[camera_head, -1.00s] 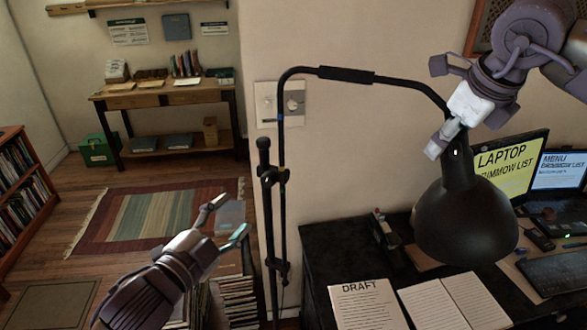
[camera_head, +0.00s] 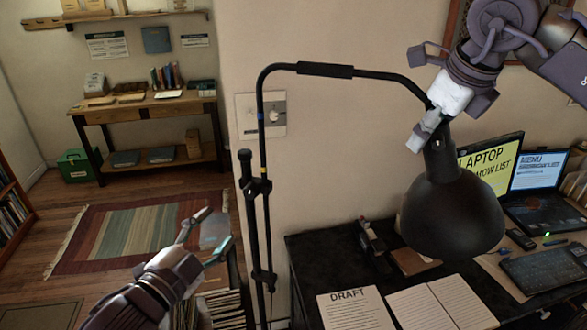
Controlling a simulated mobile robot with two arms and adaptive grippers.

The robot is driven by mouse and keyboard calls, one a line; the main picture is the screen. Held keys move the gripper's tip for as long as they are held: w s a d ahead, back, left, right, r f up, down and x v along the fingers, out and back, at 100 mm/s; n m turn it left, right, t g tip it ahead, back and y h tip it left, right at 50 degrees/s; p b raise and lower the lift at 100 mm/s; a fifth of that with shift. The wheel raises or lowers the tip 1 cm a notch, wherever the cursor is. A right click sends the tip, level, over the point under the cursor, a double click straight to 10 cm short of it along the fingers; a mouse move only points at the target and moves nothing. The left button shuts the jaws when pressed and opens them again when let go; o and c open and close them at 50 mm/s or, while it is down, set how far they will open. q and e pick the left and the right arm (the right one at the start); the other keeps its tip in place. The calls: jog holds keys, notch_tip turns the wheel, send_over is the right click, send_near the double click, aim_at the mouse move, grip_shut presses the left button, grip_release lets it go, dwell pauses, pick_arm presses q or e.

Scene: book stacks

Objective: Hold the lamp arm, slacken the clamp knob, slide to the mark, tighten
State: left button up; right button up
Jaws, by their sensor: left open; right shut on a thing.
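The black lamp arm (camera_head: 325,70) bends over from a thin upright pole and ends in a dark lamp shade (camera_head: 452,214). My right gripper (camera_head: 428,128) is shut on the lamp arm just above the shade, where its fingers hide the neck. The clamp (camera_head: 257,187) sits on the pole about mid-height; its knob is too small to make out clearly.
A dark desk (camera_head: 310,255) holds a paper headed DRAFT (camera_head: 355,310), an open notebook (camera_head: 440,305) and a laptop (camera_head: 490,165). Books stand below my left gripper. A wooden table (camera_head: 150,108) and striped rug (camera_head: 135,232) are further back. A wall switch plate (camera_head: 272,128) is behind the pole.

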aim_at(248, 196)
jog(key=shift+r, duration=1.85)
dwell(0.4)
pick_arm(q)
jog(key=w+d+n, duration=0.1)
jog(key=w+n, duration=0.2)
jog(key=w, duration=0.1)
jog(key=w+d+n, duration=0.1)
jog(key=w+n, duration=0.2)
jog(key=w+d+f+n, duration=0.1)
jog(key=w+n, duration=0.3)
jog(key=shift+w+d, duration=0.3)
jog(key=shift+d, duration=0.05)
dwell(0.5)
